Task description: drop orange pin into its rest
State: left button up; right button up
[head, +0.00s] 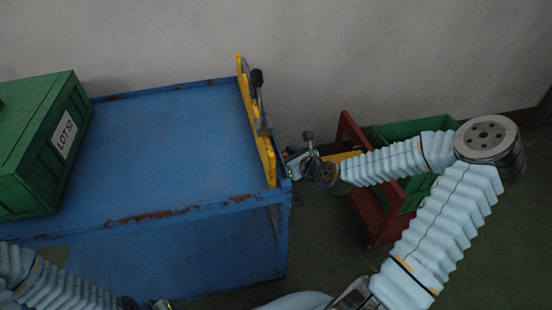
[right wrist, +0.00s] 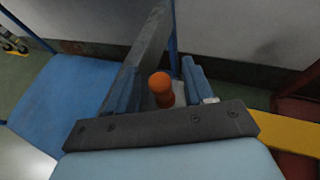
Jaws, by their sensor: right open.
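The orange pin (right wrist: 161,88) shows in the right wrist view, its rounded head toward the camera, between the two blue fingers of my right gripper (right wrist: 160,72). The fingers are open, with the pin nearer the palm than the tips. Its lower end is hidden, and I cannot tell whether it sits in its rest. In the head view my right gripper (head: 290,160) is just beyond the right edge of the blue cart (head: 175,140), beside the yellow board (head: 243,75). The pin cannot be made out there. My left gripper (head: 145,303) is at the bottom edge, mostly cut off.
A green crate (head: 35,140) labelled LOT 52 stands on the cart's left side. A dark-handled grey fitting (head: 257,80) is on the yellow board. A red stand (head: 368,215) with a green bin (head: 445,125) is at right. The cart's middle top is clear.

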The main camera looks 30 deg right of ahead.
grip_shut()
dwell(0.3)
